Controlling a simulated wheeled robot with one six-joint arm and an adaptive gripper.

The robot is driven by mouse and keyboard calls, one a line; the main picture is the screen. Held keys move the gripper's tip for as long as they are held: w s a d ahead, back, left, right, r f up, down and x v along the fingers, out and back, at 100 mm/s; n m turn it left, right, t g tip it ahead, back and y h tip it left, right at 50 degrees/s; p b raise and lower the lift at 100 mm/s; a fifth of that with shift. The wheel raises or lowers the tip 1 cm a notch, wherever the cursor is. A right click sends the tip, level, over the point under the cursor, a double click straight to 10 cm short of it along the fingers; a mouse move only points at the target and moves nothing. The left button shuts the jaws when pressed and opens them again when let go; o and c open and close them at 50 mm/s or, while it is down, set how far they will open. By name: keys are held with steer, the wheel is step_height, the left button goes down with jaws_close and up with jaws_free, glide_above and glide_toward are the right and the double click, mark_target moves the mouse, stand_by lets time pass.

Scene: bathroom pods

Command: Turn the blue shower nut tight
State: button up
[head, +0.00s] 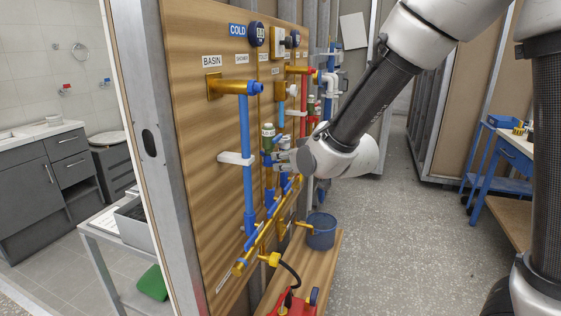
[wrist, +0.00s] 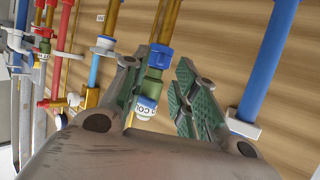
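The blue nut (wrist: 160,57) sits on a brass pipe, against the end of a green valve body (wrist: 152,86) with a white label. In the head view, the labelled green valve (head: 268,142) stands on the wooden board, with the blue nut (head: 267,160) below it, partly hard to make out. My gripper (wrist: 158,70) is open, one green-padded finger on each side of the nut and valve. Gaps show between the pads and the nut, so I see no contact. In the head view my gripper (head: 281,156) reaches in from the right.
A blue basin pipe (head: 247,170) and its white clip (wrist: 243,128) run close beside one finger. Other red and blue pipes (wrist: 62,35) lie on the other side. The floor at right is open.

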steer(key=shift+x, duration=1.55)
jaws_close()
steer(key=shift+a, duration=0.1)
steer(key=shift+s+a+r+m+t+h, duration=0.15)
steer(key=shift+a+m+t+h, duration=0.2)
steer(key=shift+m+h, duration=0.45)
steer(key=shift+s+a+f+m+t+h, duration=0.1)
steer(key=shift+a+m+t+h, duration=0.25)
steer(key=shift+m+h, duration=0.45)
steer(key=shift+s+a+r+m+t+h, duration=0.15)
steer(key=shift+a+m+t+h, duration=0.2)
steer(key=shift+m+h, duration=0.45)
steer(key=shift+f, duration=0.1)
jaws_free()
